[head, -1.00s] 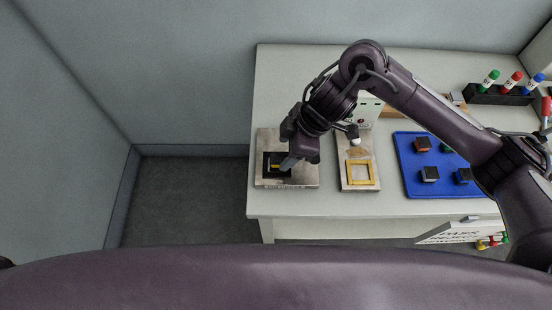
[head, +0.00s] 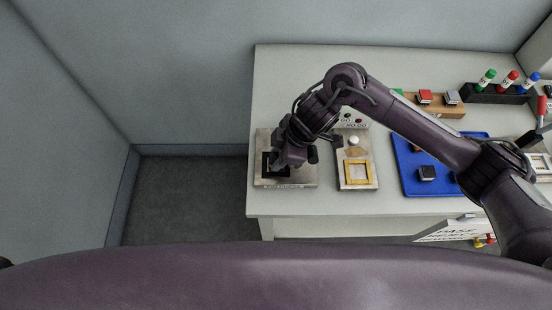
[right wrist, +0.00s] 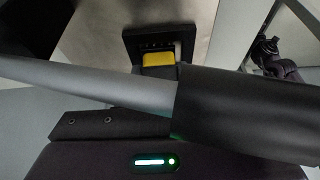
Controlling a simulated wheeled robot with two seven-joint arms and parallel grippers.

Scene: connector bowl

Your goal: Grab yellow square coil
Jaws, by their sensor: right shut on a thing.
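The yellow square coil (right wrist: 158,60) shows as a small yellow block in the right wrist view, at the black square socket (right wrist: 140,46). In the head view the black socket (head: 266,168) sits on the left metal plate (head: 304,178), and my gripper hides the coil. My right gripper (head: 279,166) is down over this socket and shut on the yellow coil. Whether the coil is still seated in the socket or slightly raised cannot be told. My left gripper is not in view.
A second metal plate with a yellow square outline (head: 346,172) and a white knob (head: 354,141) lies just right. A blue tray (head: 408,186) with dark blocks, a wooden rack (head: 445,110) and a black holder with coloured tubes (head: 503,98) stand further right. The table's left edge is close.

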